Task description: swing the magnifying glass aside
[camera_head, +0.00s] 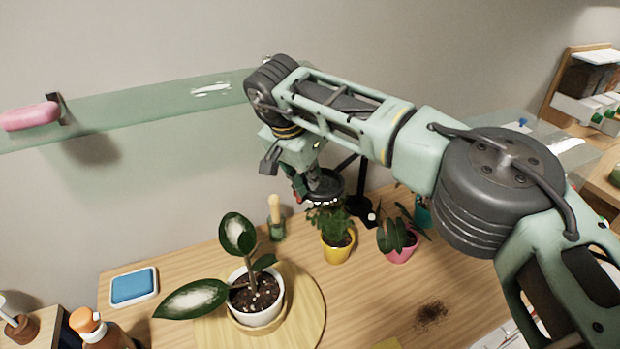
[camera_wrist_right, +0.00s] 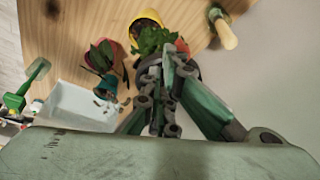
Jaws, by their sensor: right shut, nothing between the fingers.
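The magnifying glass (camera_head: 328,199) shows as a dark round rim on a black stand (camera_head: 361,208), above the back of the wooden table. My right gripper (camera_head: 303,188) is at the left side of the rim, shut with nothing held; I cannot tell if it touches the rim. In the right wrist view my shut gripper (camera_wrist_right: 168,68) covers most of the glass, with leaves behind it. My left gripper is not in view.
A yellow pot (camera_head: 338,250) and a pink pot (camera_head: 399,250) stand below the glass. A white pot (camera_head: 257,308) with a large-leaved plant stands on a round board (camera_head: 312,318). A glass shelf (camera_head: 150,108) holds pink soap (camera_head: 30,117). A blue sponge dish (camera_head: 134,287) lies left.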

